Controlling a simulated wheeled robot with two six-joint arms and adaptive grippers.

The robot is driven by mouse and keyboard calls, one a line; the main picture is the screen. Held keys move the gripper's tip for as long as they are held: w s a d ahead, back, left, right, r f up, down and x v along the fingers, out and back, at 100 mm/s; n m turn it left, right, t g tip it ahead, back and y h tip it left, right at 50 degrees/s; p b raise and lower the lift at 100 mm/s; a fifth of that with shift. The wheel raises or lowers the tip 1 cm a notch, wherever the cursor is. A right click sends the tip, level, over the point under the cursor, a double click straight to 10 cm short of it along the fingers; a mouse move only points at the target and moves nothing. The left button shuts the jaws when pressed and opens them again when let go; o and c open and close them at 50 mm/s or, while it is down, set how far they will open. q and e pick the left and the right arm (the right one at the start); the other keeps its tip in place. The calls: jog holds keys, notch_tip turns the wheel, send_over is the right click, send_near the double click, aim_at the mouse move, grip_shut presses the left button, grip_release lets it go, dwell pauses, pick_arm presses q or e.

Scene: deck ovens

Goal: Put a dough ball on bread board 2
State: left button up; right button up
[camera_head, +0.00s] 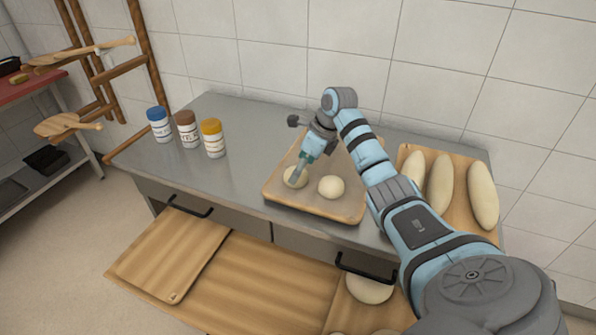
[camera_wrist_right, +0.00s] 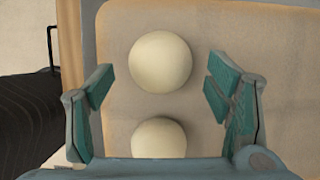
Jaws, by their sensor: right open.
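Two pale dough balls lie on a shallow wooden tray (camera_head: 325,208) on the steel counter: a left ball (camera_head: 295,176) and a right ball (camera_head: 331,187). My right gripper (camera_head: 299,171) is over the left ball, partly hiding it. In the right wrist view the open right gripper (camera_wrist_right: 159,82) has a finger to each side, with one dough ball (camera_wrist_right: 160,62) near its fingertips and another (camera_wrist_right: 159,138) closer to the palm. Below the counter front, an empty board (camera_head: 170,255) lies left and another dough ball (camera_head: 370,288) right. No board number is readable. My left gripper is not in view.
Three jars with blue (camera_head: 159,124), brown (camera_head: 187,129) and yellow (camera_head: 212,138) lids stand left on the counter. A board with long loaves (camera_head: 440,183) is at the right, beside my arm. Black handles (camera_head: 190,207) stick out from the counter front.

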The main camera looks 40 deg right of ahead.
jog(key=v, duration=0.9)
jog(key=shift+s+r+p, duration=0.15)
jog(key=shift+r+p, duration=0.2)
jog(key=shift+r, duration=0.05)
jog(key=shift+d, duration=0.1)
